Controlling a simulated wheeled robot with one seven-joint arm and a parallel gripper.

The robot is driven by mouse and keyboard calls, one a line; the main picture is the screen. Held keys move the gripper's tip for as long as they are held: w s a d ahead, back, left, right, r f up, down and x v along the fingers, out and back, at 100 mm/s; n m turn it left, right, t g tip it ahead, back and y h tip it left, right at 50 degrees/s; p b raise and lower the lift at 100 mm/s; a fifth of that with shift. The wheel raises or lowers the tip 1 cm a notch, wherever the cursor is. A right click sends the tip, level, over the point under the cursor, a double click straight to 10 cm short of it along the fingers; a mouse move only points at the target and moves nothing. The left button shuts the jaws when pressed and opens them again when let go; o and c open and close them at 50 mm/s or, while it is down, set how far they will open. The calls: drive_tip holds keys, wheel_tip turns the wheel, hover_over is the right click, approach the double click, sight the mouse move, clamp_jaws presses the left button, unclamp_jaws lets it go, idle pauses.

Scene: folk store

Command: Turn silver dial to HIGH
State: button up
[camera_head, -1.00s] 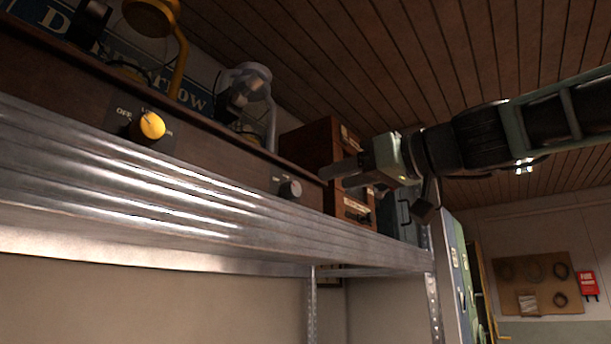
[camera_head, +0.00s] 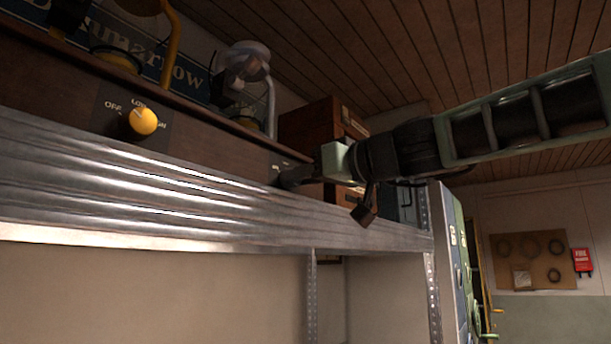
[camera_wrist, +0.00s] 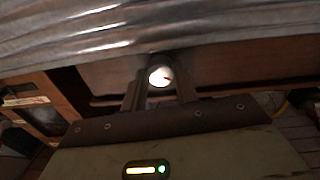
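The silver dial (camera_wrist: 160,76) shows in the wrist view as a small bright face with a dark mark, on the front of a dark wooden board (camera_head: 215,143). My gripper (camera_wrist: 160,82) has its two fingers apart, one on each side of the dial. I cannot tell whether either finger touches it. In the head view my gripper (camera_head: 289,180) points left at the board, and its fingers hide the dial. The dial's lettering cannot be read.
A yellow dial (camera_head: 142,122) with OFF and LOW lettering is further left on the same board. A ridged metal shelf edge (camera_head: 200,190) runs just below my gripper. Wooden drawers (camera_head: 318,127) stand behind my gripper.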

drive_tip(key=shift+c, duration=0.6)
